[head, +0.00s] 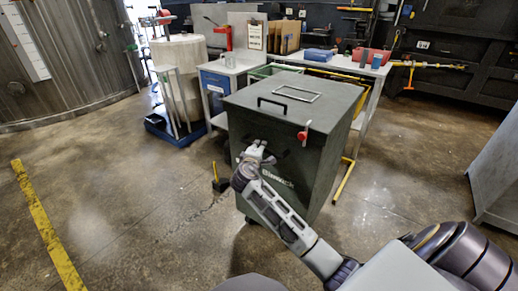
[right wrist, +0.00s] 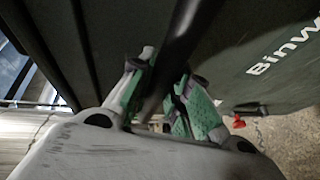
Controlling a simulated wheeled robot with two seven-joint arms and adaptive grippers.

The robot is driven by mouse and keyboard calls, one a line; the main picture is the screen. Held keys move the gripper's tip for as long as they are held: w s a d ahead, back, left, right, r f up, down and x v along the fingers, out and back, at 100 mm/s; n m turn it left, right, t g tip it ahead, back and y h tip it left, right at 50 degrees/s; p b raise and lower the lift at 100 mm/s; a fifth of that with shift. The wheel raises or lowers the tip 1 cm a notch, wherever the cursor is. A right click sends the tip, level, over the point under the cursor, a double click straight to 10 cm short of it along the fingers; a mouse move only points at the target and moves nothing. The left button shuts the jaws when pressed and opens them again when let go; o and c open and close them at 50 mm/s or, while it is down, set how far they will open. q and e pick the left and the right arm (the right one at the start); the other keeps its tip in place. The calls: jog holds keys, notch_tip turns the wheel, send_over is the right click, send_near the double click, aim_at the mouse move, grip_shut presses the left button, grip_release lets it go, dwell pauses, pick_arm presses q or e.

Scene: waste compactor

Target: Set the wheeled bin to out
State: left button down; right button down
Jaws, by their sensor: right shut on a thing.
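The wheeled bin (head: 300,120) is a dark green box with a flat lid and white lettering on its front, standing upright on the floor in the middle of the head view. My right gripper (head: 258,152) is at the upper front of the bin. In the right wrist view my right gripper (right wrist: 163,98) has its green-padded fingers shut on a dark bar, the bin's front handle (right wrist: 190,30). The bin's lettered face (right wrist: 265,75) fills much of that view. The bin's wheels are mostly hidden. My left gripper is not in view.
Behind the bin are workbenches (head: 228,64) with a blue drawer unit and a yellow-legged frame (head: 345,180). A beige cylinder (head: 182,75) stands at the back left. A yellow floor line (head: 45,225) runs at the left. The floor left of the bin is mostly clear. A grey panel (head: 500,170) stands at the right.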

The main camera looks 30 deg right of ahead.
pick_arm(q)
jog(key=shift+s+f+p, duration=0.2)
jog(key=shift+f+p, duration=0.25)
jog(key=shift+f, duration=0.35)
pick_arm(e)
jog(key=d, duration=0.1)
jog(key=w+d, duration=0.1)
jog(key=d, duration=0.2)
jog(key=shift+w+d, duration=0.15)
jog(key=shift+w, duration=0.25)
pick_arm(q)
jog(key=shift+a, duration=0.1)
pick_arm(e)
jog(key=c, duration=1.3)
grip_release()
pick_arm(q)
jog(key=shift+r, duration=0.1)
pick_arm(e)
jog(key=shift+s, duration=0.1)
jog(key=shift+v, duration=6)
